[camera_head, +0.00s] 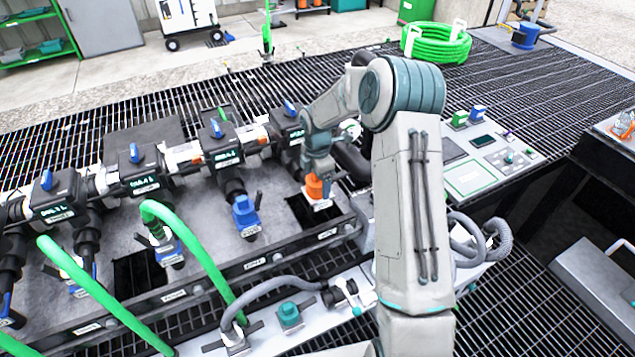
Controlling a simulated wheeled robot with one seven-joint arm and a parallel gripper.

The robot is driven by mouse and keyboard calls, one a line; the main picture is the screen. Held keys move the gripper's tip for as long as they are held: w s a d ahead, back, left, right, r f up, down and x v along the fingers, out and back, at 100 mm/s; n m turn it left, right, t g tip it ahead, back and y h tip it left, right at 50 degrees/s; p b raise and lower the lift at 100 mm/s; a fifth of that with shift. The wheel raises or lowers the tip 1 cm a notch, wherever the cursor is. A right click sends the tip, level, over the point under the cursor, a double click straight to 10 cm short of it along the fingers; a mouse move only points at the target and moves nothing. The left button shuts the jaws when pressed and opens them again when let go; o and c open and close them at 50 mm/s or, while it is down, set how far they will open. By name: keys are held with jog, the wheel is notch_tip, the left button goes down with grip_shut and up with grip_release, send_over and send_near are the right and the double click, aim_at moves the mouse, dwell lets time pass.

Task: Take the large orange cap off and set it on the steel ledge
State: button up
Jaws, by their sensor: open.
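The large orange cap (316,187) is on a fitting at the right end of the manifold, above a dark square opening. My gripper (318,170) is directly above the cap, reaching down to its top. The jaws are open, and the fingertips are small and partly hidden, so I cannot tell whether they touch the cap. The steel ledge (268,342) appears to be the light strip along the manifold's front, bearing a teal block (289,316) and a grey hose. My arm hides part of its right end.
Green hoses (190,250) arch over the manifold's front left. A blue fitting (245,214) stands left of the orange cap. Blue-handled valves (215,128) line the back. A control panel (490,165) lies to the right, and a coiled green hose (436,44) lies behind.

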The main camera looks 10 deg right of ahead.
jog(key=c, duration=1.2)
jog(key=shift+r, duration=0.35)
notch_tip(320, 180, up, 4)
jog(key=shift+d+f, duration=0.1)
jog(key=shift+f, duration=0.05)
jog(key=s+d+r, duration=0.2)
jog(key=d, duration=0.1)
jog(key=s+d+r, duration=0.2)
jog(key=d, duration=0.1)
jog(key=s+d+r, duration=0.1)
jog(key=d+r, duration=0.1)
jog(key=d, duration=0.2)
jog(key=shift+s+r+b, duration=0.25)
jog(key=shift+s+b, duration=0.1)
jog(key=shift+s, duration=0.05)
